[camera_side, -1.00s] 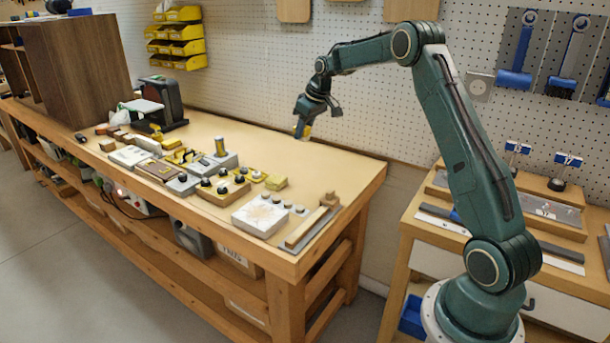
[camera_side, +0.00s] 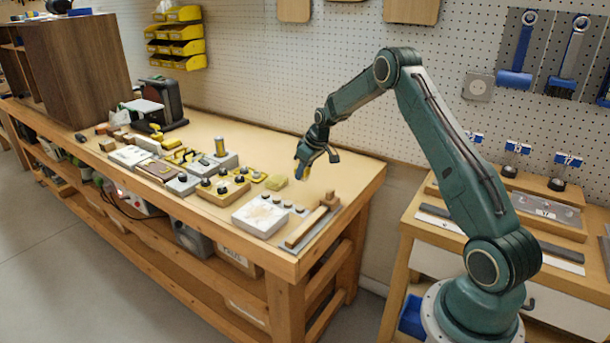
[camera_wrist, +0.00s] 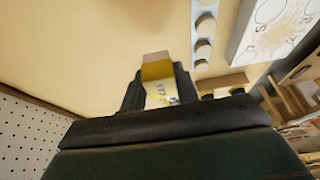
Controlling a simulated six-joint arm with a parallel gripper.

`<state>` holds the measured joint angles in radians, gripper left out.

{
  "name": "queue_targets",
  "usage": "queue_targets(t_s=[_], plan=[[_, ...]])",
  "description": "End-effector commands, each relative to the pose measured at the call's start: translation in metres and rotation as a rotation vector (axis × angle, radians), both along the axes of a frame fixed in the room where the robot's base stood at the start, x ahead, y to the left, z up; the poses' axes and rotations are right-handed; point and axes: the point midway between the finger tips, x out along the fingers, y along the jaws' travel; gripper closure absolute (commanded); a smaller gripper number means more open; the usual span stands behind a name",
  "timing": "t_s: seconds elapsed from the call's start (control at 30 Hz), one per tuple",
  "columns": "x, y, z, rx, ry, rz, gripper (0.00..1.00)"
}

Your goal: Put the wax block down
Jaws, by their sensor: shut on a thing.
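The wax block (camera_wrist: 157,70) is between the fingers of my gripper (camera_wrist: 157,88) in the wrist view. It is yellow with a paler end and has dark marks on the face toward the camera. In the side view my gripper (camera_side: 303,170) is shut on it and points down over the right part of the bench, close to the bench top.
The wooden bench top (camera_side: 345,172) is clear right of and behind my gripper. A white board (camera_side: 260,216) with round marks, small round pieces and a wooden bar (camera_side: 308,227) lie in front. A pegboard wall (camera_side: 290,60) stands behind.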

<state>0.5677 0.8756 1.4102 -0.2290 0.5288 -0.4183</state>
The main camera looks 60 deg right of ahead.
Motion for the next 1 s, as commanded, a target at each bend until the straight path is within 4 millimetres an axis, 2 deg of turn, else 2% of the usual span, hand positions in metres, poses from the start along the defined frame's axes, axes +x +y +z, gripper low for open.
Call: queue_targets(t_s=[0.03,0.17,0.47,0.8,1.0], plan=[[0.0,0.0,-0.008,0.001,0.002,0.0,0.88],[0.0,0.0,-0.017,0.0,0.0,0.0,0.88],[0.0,0.0,-0.023,0.0,0.0,0.0,0.88],[0.0,0.0,-0.058,0.001,0.001,0.0,0.88],[0.0,0.0,-0.062,-0.001,-0.001,0.001,0.88]])
